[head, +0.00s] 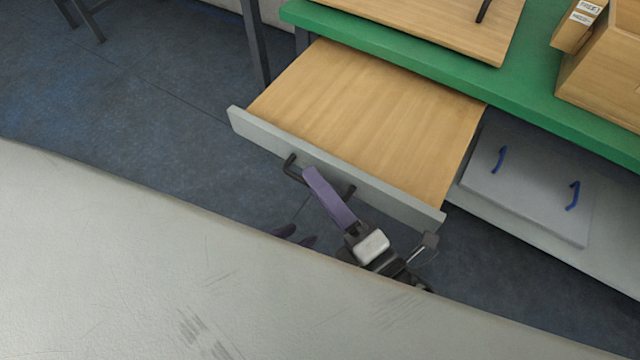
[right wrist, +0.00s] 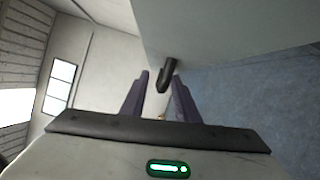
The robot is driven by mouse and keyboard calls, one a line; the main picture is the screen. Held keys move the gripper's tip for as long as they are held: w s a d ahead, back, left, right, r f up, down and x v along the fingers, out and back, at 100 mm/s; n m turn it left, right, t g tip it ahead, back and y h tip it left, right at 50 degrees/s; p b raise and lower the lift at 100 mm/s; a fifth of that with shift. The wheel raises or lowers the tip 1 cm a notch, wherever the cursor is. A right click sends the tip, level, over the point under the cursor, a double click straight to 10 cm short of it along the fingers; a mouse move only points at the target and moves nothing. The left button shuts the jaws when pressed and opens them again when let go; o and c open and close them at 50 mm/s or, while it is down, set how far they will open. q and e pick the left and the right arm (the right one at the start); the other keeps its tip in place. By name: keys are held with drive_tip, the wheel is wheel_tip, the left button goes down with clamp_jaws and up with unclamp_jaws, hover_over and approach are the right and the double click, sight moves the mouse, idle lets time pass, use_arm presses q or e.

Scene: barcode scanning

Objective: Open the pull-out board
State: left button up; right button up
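The pull-out board (head: 375,110) is a wood-coloured panel with a grey front edge, extended well out from under the green table. A black bar handle (head: 291,167) is on its front. My right gripper (head: 315,180) is at the handle, one purple finger covering the handle's middle. In the right wrist view its two purple fingers (right wrist: 161,80) are apart, with the dark handle (right wrist: 166,76) between them, nearer the right finger and with a gap at the left one.
The green table (head: 420,60) carries a wooden board (head: 440,25) and a cardboard box (head: 605,70). A grey panel with two blue handles (head: 535,185) is under the table to the right. Blue-grey floor (head: 130,110) is clear to the left.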

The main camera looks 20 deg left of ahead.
drive_tip(key=shift+d, duration=0.1)
drive_tip(key=v, duration=1)
drive_tip(key=shift+p, duration=0.35)
drive_tip(key=shift+s, duration=0.15)
